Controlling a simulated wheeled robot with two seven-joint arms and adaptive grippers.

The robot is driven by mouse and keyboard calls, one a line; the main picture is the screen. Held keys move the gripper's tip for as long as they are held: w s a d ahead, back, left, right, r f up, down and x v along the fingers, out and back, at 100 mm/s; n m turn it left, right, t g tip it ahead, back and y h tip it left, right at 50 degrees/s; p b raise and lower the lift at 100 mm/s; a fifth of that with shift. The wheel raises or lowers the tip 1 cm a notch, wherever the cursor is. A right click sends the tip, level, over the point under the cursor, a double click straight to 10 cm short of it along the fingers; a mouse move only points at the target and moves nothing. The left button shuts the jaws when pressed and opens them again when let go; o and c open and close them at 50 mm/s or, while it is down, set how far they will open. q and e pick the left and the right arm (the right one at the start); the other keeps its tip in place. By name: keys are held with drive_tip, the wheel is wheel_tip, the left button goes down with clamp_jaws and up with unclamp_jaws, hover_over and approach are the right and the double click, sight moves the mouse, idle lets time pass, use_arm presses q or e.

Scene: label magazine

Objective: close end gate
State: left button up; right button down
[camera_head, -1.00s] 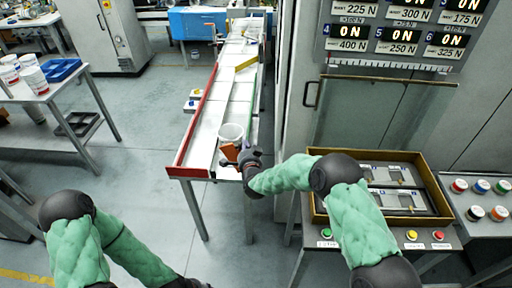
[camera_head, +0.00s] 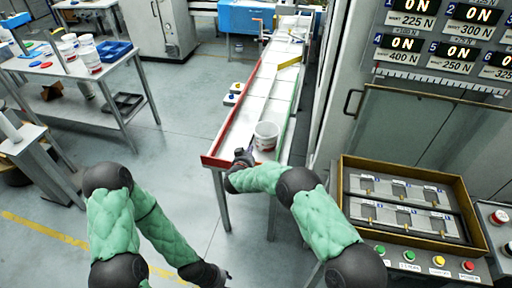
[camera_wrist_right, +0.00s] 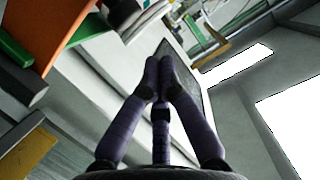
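The long white-topped roller table (camera_head: 236,128) has a red rail on its left side and a green rail on its right. A red end piece (camera_head: 214,162) shows at its near left corner; I cannot tell whether it is the end gate. A white tub (camera_head: 266,135) stands on the table near this end. My right gripper (camera_head: 243,156) is at the near end, in front of the tub. In the right wrist view its fingers (camera_wrist_right: 161,78) meet, with nothing seen between them. An orange panel (camera_wrist_right: 58,28) lies at the upper left there. My left gripper (camera_head: 226,275) is low, away from the table.
A grey cabinet and a crate (camera_head: 346,196) with metal fixtures stand on the right. Coloured push buttons (camera_head: 439,260) are in front of the crate. A side table (camera_head: 60,75) with tubs and a blue tray is on the left.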

use_arm(q)
drive_tip(key=shift+f+b, duration=0.45)
drive_tip(key=shift+f, duration=0.1)
use_arm(e)
drive_tip(key=shift+w+a+f+n, duration=0.15)
drive_tip(key=shift+a+f, duration=0.25)
drive_tip(key=shift+f, duration=0.3)
drive_tip(key=shift+w+a+f+n, duration=0.15)
drive_tip(key=shift+a+f, duration=0.25)
drive_tip(key=shift+f, duration=0.3)
